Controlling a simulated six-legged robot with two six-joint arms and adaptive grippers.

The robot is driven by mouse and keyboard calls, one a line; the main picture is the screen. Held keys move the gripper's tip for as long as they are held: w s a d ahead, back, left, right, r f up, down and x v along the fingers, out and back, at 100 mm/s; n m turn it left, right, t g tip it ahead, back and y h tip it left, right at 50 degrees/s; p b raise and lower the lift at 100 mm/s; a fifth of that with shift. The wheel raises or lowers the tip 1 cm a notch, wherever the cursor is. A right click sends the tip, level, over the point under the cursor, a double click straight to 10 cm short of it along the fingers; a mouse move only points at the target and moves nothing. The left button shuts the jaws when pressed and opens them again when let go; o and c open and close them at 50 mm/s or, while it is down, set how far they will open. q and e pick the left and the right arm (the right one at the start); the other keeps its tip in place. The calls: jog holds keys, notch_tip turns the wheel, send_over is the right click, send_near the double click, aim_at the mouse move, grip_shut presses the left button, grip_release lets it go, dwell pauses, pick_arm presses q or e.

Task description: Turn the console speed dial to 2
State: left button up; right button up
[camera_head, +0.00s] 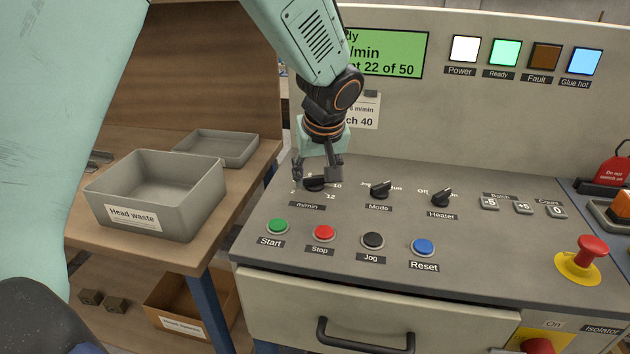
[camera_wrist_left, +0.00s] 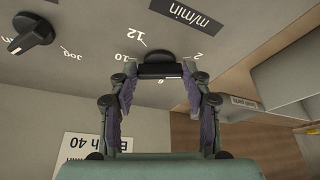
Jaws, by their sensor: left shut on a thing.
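The black speed dial (camera_head: 316,185) sits above the "m/min" label on the sloped console top. My left gripper (camera_head: 318,174) reaches down over it and is shut on it. In the left wrist view the dial (camera_wrist_left: 160,70) lies between the two fingertips (camera_wrist_left: 161,64), with 2, 6, 10 and 12 readable around it. A pale line shows on the dial's edge near the 6, but I cannot tell exactly where the pointer stands. My arm hides part of the green display (camera_head: 390,54). My right gripper is not in view.
The Mode knob (camera_head: 380,188) and Heater knob (camera_head: 441,197) stand to the right. Start (camera_head: 278,226), Stop (camera_head: 324,233), Jog (camera_head: 372,240) and Reset (camera_head: 423,246) buttons lie in front. A red emergency button (camera_head: 592,249) stands at right. A grey "Head waste" bin (camera_head: 190,208) is at left.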

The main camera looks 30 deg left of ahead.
pick_arm(q)
jog(key=shift+w+d+r+n+g, duration=0.1)
jog(key=shift+w+r+n+g, duration=0.15)
jog(key=shift+n, duration=0.75)
jog(key=o, duration=1.2)
jog(key=shift+f+y, duration=0.2)
jog(key=shift+y, duration=0.1)
jog(key=shift+c, duration=0.2)
jog(key=shift+s, duration=0.1)
jog(key=shift+r, duration=0.55)
jog(key=v, duration=1.1)
